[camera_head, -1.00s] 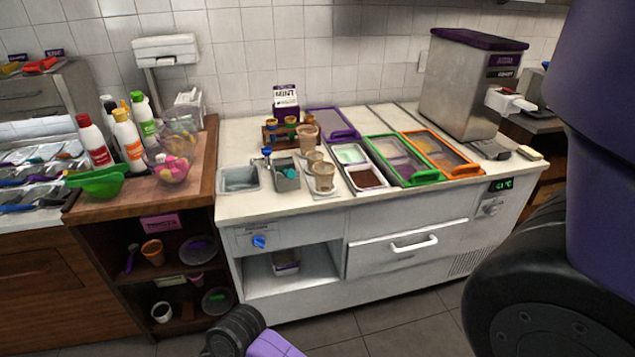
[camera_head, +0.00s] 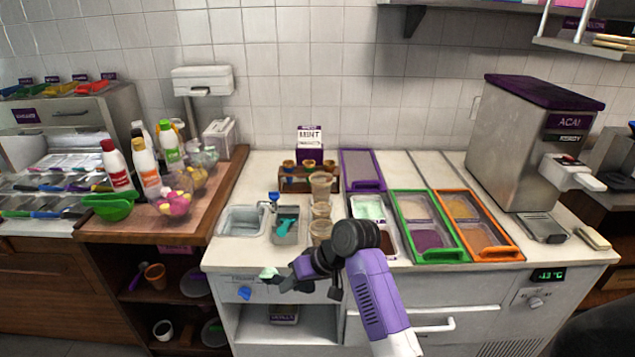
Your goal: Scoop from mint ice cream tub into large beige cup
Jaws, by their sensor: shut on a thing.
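My gripper (camera_head: 289,281) is in front of the counter's front edge, left of the beige cups. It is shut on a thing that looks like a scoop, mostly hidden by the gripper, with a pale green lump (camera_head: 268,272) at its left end. The mint ice cream tub (camera_head: 367,208), pale green inside, is set in the counter behind my arm, to the right of the cups. Several beige cups stand in a row; the rear one (camera_head: 321,184) looks large, and the front one (camera_head: 320,229) stands close to my arm. Their contents are not clear.
A metal basin (camera_head: 240,222) and a grey holder (camera_head: 288,236) with a teal tool are left of the cups. A brown tub is partly hidden by my arm. Green-framed (camera_head: 448,256) and orange-framed (camera_head: 508,255) lids lie to the right.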

